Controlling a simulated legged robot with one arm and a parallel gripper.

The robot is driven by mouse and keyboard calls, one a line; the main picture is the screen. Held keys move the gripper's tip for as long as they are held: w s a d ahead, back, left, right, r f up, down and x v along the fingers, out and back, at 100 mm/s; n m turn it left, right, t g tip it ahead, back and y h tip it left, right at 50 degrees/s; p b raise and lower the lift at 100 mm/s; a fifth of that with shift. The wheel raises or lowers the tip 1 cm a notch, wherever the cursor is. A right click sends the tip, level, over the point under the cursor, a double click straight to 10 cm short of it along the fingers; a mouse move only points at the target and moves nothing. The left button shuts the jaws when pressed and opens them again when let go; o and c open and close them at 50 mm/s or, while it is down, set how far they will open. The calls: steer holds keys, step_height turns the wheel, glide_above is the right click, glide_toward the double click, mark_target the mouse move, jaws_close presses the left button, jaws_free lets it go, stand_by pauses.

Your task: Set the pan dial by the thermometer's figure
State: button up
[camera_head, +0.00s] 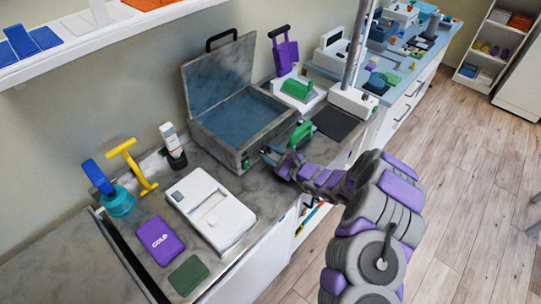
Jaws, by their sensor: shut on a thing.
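The pan (222,139) is a grey marbled box with its lid (219,78) raised and blue water inside. Its front face is towards me, with a small dark green-tinted spot (245,163) near the left corner. My gripper (267,154) is at this front face, to the right of that spot. Its jaws are shut at what seems to be the pan dial, which they mostly hide; its setting cannot be read. A white and orange device (169,138) stands in a black holder left of the pan; I cannot tell whether it is the thermometer. No figure is legible.
A green handled thing (301,133) is just behind my gripper. A white appliance (211,207), purple COLD pack (160,240) and green pad (188,275) lie in front. A yellow tool (135,167) and teal-based blue thing (118,202) stand left. The floor at right is clear.

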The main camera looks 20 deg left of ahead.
stand_by(0.5)
steer(key=o, duration=1)
steer(key=shift+a+f, duration=0.1)
steer(key=shift+a, duration=0.05)
steer(key=shift+o, duration=0.2)
steer(key=shift+d, duration=0.6)
steer(key=p+v, duration=0.3)
steer(key=v, duration=1.3)
steer(key=shift+s+p, duration=0.25)
steer(key=shift+p, duration=0.05)
